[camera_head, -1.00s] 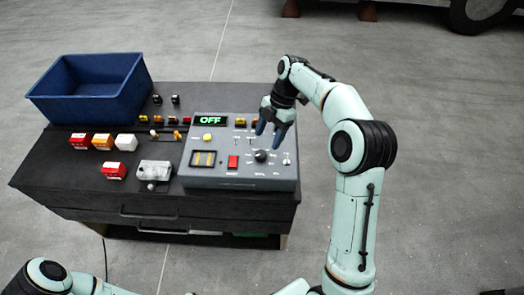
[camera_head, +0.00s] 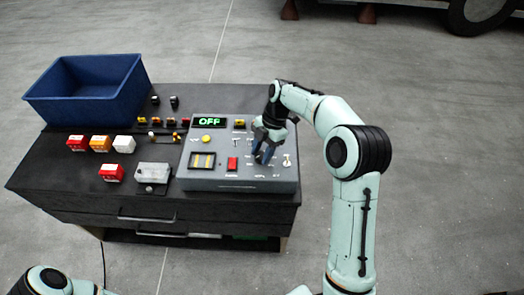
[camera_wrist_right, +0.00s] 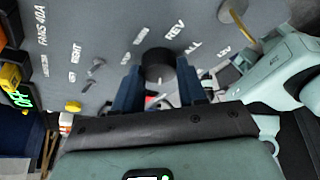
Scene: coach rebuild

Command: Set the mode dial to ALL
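The mode dial (camera_wrist_right: 158,66) is a round black knob on the grey control box (camera_head: 205,184); in the head view my right gripper covers it. My right gripper (camera_head: 264,158) points down at it. In the right wrist view its two dark blue fingers (camera_wrist_right: 159,88) are apart, one on each side of the knob's near edge; I cannot tell whether they touch it. The labels REV and ALL are printed beside the knob. The green display (camera_head: 209,122) reads OFF. My left gripper is out of view; only part of that arm shows at lower left.
A red switch (camera_head: 232,163), a yellow button (camera_head: 206,139) and a toggle (camera_head: 287,160) sit near the dial. A blue bin (camera_head: 85,98), red, orange and white blocks and a grey metal part (camera_head: 153,173) stand on the dark cabinet (camera_head: 40,160). Floor to the right is clear.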

